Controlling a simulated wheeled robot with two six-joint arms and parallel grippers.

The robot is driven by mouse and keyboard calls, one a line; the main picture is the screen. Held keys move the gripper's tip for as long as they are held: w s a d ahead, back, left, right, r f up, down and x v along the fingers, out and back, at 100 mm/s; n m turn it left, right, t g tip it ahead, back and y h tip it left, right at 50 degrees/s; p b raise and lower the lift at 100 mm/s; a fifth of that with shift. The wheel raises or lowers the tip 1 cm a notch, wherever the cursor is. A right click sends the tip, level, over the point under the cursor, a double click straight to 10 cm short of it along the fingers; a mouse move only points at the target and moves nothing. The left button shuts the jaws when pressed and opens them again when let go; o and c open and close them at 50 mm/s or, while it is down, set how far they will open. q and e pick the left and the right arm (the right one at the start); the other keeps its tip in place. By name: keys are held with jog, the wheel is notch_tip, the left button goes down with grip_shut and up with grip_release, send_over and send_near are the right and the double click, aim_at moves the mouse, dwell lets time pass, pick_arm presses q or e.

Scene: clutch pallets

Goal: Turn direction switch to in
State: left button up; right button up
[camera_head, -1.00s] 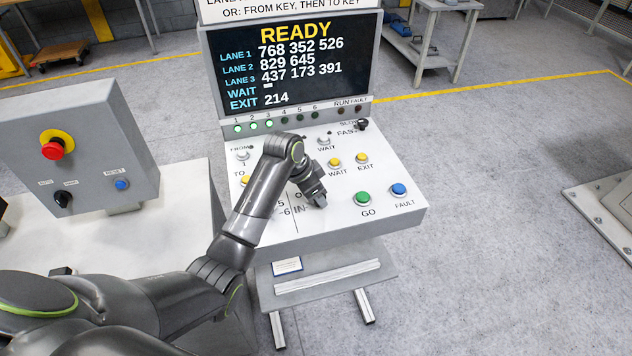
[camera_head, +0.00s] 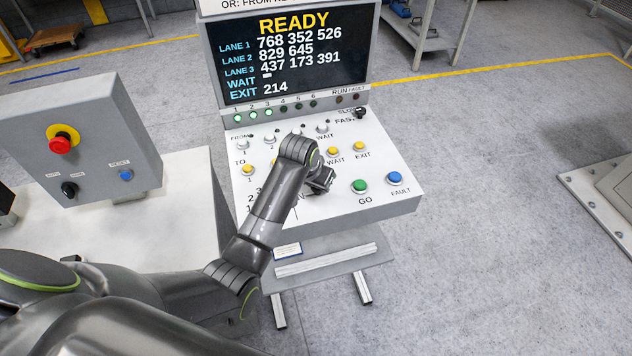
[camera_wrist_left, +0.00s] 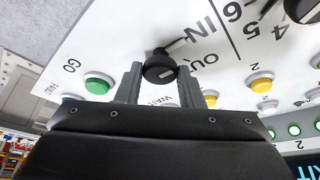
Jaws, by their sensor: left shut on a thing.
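The direction switch (camera_wrist_left: 160,69) is a small round black knob with a pale line on it, beside the printed words IN and OUT in the left wrist view. My left gripper (camera_wrist_left: 161,78) has one finger on each side of the knob and is shut on it. I cannot tell for sure which word the knob points to. In the head view my left gripper (camera_head: 320,182) is over the sloping white control panel (camera_head: 380,211), and my arm hides the switch and most of its label. My right gripper is not in view.
Near the gripper are the green GO button (camera_head: 359,186), the blue FAULT button (camera_head: 395,178) and the yellow EXIT button (camera_head: 359,147). The screen (camera_head: 290,60) above reads READY. A grey box with a red emergency button (camera_head: 60,144) stands at the left.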

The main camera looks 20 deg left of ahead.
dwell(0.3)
pick_arm(q)
jog(key=o, duration=1)
jog(key=shift+c, duration=0.2)
